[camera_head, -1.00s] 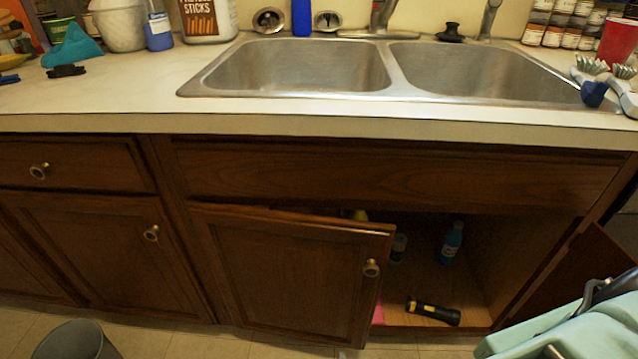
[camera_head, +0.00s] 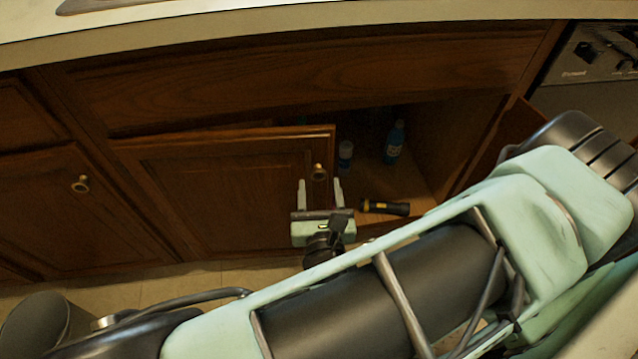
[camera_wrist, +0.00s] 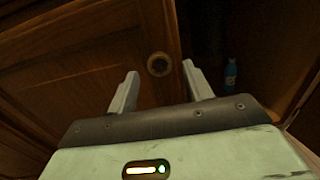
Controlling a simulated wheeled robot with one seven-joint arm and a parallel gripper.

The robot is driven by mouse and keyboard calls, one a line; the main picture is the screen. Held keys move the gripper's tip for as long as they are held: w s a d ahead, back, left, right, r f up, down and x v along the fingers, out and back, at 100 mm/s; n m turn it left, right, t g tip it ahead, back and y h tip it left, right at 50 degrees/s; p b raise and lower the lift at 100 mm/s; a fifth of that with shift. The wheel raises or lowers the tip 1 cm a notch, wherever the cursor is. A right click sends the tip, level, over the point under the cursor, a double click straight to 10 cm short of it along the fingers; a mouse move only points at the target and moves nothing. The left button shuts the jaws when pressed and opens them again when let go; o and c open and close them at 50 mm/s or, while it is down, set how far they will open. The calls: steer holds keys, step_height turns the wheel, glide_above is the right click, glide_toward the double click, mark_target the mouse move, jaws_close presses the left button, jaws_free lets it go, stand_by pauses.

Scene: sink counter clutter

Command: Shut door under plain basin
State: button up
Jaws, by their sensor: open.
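The left cabinet door (camera_head: 220,195) under the sink is brown wood and stands ajar, its right edge swung out from the frame. Its round brass knob (camera_head: 318,172) is near the upper right corner. The right door (camera_head: 508,132) also stands open, partly hidden behind my arm. My gripper (camera_head: 320,183) is open and empty in front of the left door, just below the knob. In the wrist view, the knob (camera_wrist: 158,64) shows beyond and between the two open fingertips (camera_wrist: 161,72). I cannot tell whether a finger touches the door.
Inside the cabinet are a blue bottle (camera_head: 394,143), a small blue container (camera_head: 345,156) and a black-and-yellow flashlight (camera_head: 385,207) near the front edge. A grey bin (camera_head: 45,325) stands on the floor at lower left. An appliance (camera_head: 592,70) is at right.

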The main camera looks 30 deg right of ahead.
mark_target(318, 164)
steer(key=shift+x, duration=0.9)
jaws_close()
steer(key=shift+w+d+r+n+t+y+p, duration=0.15)
steer(key=shift+w+d+n+y, duration=0.2)
steer(key=shift+w, duration=0.4)
steer(key=shift+w+d+f+n+t+y+p, duration=0.1)
steer(key=shift+w+d+y, duration=0.3)
steer(key=shift+w, duration=0.35)
steer(key=shift+w+d+r+n+t+y+p, duration=0.15)
steer(key=shift+w+d+n+y, duration=0.2)
steer(key=shift+w, duration=0.45)
steer(key=shift+f, duration=0.1)
jaws_free()
steer(key=shift+w+d, duration=0.1)
